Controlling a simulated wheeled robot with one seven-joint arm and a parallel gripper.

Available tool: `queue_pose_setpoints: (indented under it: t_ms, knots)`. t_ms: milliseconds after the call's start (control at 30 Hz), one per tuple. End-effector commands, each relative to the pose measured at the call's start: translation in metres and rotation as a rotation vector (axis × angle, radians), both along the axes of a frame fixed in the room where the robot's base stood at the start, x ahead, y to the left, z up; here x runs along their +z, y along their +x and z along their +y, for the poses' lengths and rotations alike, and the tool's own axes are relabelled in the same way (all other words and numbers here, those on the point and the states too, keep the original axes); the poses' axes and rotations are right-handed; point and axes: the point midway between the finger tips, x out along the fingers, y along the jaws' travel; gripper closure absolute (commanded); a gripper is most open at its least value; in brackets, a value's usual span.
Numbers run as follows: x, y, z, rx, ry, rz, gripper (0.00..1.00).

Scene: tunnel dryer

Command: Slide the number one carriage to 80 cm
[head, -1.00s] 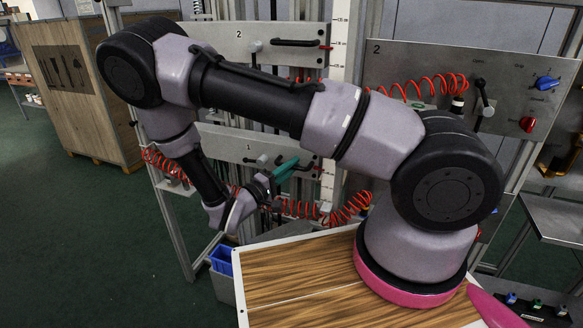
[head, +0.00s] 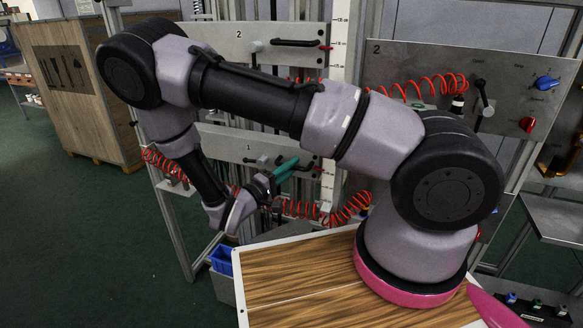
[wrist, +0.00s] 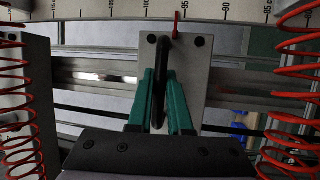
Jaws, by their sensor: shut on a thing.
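The number one carriage is a grey plate (head: 225,143) marked 1, on the upright rails in the head view, below a plate marked 2. In the wrist view its plate (wrist: 188,95) carries a black bar handle (wrist: 160,80). My gripper (wrist: 162,85) has green fingers shut on that handle, one on each side; it also shows in the head view (head: 286,170). A red pointer (wrist: 177,22) on the carriage reaches the white scale (wrist: 120,9), close to the 95 mark. The 90 and 85 marks lie further right in the wrist view.
The upper plate (head: 225,45) marked 2 has its own black handle. A grey panel (head: 440,75) with knobs stands at right. Red coiled hoses (head: 350,208) hang by the rails. A blue bin (head: 222,257) stands below my gripper.

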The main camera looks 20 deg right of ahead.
Motion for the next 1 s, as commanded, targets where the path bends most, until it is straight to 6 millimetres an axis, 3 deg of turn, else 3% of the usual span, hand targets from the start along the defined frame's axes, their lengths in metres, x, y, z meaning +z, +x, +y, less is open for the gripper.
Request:
queue_pose_setpoints:
  t_ms: [167,500,700,1000]
  knots:
    - [-0.023,-0.001,0.000,0.001,-0.002,0.007,1.00]
    - [-0.107,-0.002,0.000,0.002,-0.002,0.011,1.00]
    - [-0.145,-0.002,0.000,0.002,-0.001,0.011,1.00]
    - [-0.166,-0.002,0.000,0.000,0.000,0.011,1.00]
